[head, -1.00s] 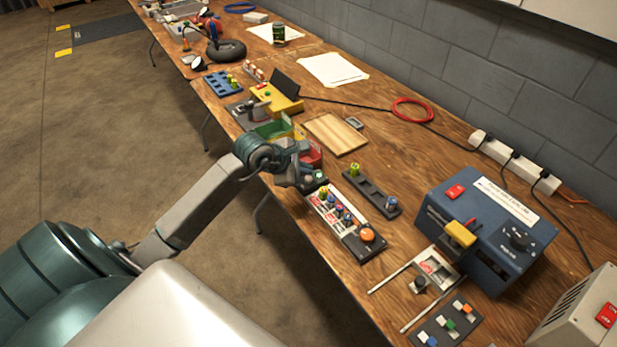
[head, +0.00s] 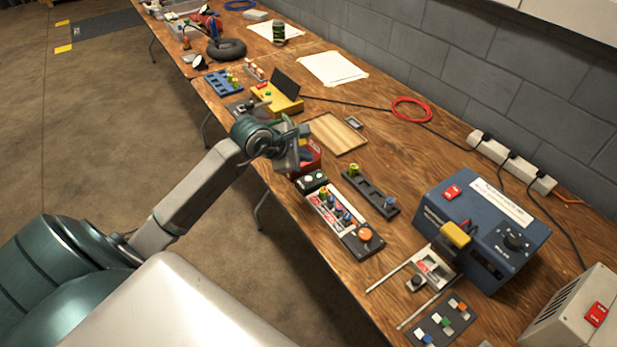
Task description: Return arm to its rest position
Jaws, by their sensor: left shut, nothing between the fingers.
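My left arm comes in from the left, and my left gripper (head: 297,155) is above the near edge of the bench, shut with nothing in it. It is in front of a red bin (head: 309,159) and partly hides it and the things behind. The gripper is beyond a small dark box with two round buttons (head: 312,181) and looks clear of it. My right gripper is not in view.
A charger strip (head: 337,213) holds several cells and an orange button. Beside it a dark tray (head: 372,190) holds a yellow-green and a blue cell. A wooden board (head: 337,134) and a blue machine (head: 484,232) are on the bench (head: 412,165). The floor (head: 110,130) left of it is open.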

